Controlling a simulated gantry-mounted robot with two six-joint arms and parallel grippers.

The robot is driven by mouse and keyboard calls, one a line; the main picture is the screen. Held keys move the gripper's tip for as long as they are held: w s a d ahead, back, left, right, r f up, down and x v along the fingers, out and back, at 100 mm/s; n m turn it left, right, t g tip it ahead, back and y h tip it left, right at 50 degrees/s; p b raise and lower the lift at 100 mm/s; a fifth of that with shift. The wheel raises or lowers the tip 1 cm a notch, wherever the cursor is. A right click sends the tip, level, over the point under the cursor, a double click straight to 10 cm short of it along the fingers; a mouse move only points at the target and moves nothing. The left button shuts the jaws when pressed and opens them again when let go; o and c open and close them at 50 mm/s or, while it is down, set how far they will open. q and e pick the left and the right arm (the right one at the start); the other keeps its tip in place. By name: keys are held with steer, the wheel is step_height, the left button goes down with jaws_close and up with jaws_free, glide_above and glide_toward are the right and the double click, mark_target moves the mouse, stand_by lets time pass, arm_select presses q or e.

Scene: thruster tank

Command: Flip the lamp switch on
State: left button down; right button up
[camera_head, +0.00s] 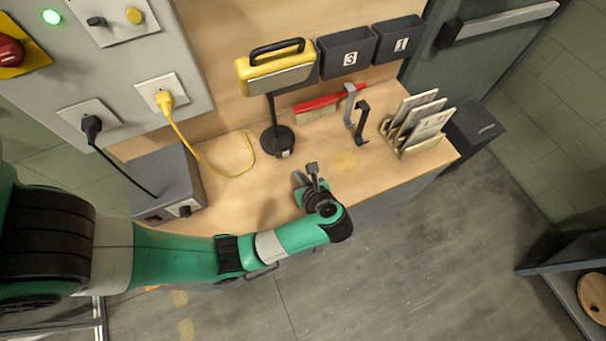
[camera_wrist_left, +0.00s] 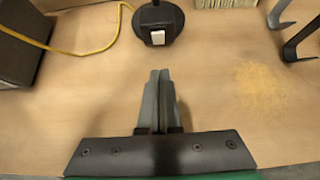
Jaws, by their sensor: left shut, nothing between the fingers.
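The yellow lamp (camera_head: 276,68) stands at the back of the wooden workbench on a thin dark post and a round black base (camera_head: 272,137). A small pale switch (camera_head: 285,154) sits on the front of the base. The switch shows as a white block in the left wrist view (camera_wrist_left: 157,38), with the base (camera_wrist_left: 150,18) around it. My left gripper (camera_head: 312,170) is shut and empty. It is in front of the lamp base and apart from it. In the left wrist view its closed fingertips (camera_wrist_left: 159,74) point toward the switch. My right gripper is not in view.
A yellow cord (camera_head: 205,165) runs left of the lamp base to a wall socket. A grey box (camera_head: 165,180) stands at the left. A red brush (camera_head: 325,102), two hook-shaped holders (camera_head: 361,122) and a wooden rack (camera_head: 412,130) stand at the right.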

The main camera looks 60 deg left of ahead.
mark_target(286, 153)
arm_select(q)
steer(key=x, duration=0.4)
steer(key=shift+f+b, duration=0.1)
steer(key=shift+b, duration=0.2)
steer(key=a, duration=0.2)
steer(key=shift+a+r, duration=0.35)
steer(key=shift+w+a, duration=0.1)
steer(key=shift+a, duration=0.45)
steer(key=shift+r, duration=0.1)
steer(key=shift+a+r+p, duration=0.2)
steer(key=shift+a+p, duration=0.1)
steer(key=shift+p, duration=0.15)
steer(key=shift+a, duration=0.1)
